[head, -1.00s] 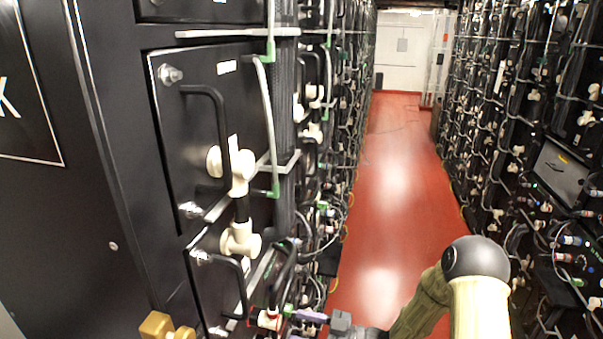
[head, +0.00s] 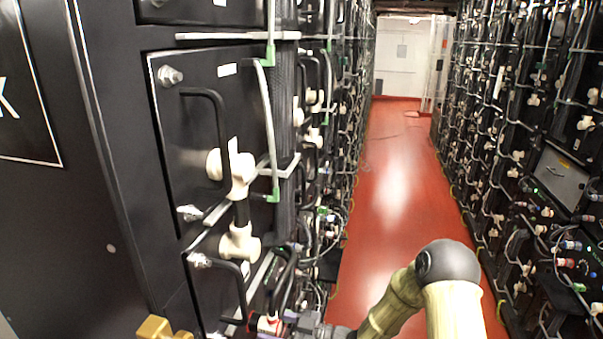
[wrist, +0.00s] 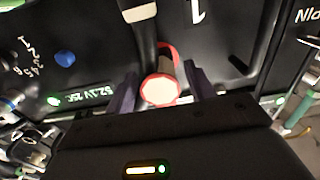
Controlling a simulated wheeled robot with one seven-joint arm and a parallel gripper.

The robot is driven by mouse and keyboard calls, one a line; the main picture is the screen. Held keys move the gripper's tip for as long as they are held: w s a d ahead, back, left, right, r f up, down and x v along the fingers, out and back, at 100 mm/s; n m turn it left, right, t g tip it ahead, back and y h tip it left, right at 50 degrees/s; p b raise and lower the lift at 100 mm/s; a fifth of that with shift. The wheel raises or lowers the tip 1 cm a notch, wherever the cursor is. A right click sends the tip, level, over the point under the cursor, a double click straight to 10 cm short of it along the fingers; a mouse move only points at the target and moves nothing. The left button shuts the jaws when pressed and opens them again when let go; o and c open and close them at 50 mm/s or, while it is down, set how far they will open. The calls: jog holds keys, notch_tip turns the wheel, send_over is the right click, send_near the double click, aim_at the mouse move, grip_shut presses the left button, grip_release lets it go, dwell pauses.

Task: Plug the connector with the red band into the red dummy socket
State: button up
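A pale connector end with a red rim (wrist: 160,91) faces the camera in the wrist view, between my fingers. A red ring (wrist: 174,52) shows just behind it; I cannot tell whether it is the band or the dummy socket. In the head view a small white and red piece (head: 268,324) sits low on the near rack, left of my gripper (head: 292,318). My gripper (wrist: 160,84) is open in the wrist view, with one purple finger on each side of the connector end and narrow gaps showing. The dummy socket is not clearly made out.
A black handle (head: 224,130) and cream fittings (head: 240,242) stick out from the rack above. A brass-coloured piece (head: 156,328) is at the bottom left. Loose cables (head: 325,228) hang beyond. The red aisle floor (head: 395,190) is clear.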

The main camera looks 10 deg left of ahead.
jog(key=c, duration=1)
jog(key=shift+d, duration=0.1)
jog(key=shift+d, duration=0.4)
jog(key=shift+s+d, duration=0.15)
jog(key=shift+d, duration=1.25)
jog(key=d, duration=0.4)
jog(key=shift+s+d+b, duration=0.2)
jog(key=shift+d+b, duration=0.1)
jog(key=shift+d, duration=0.1)
dwell(0.4)
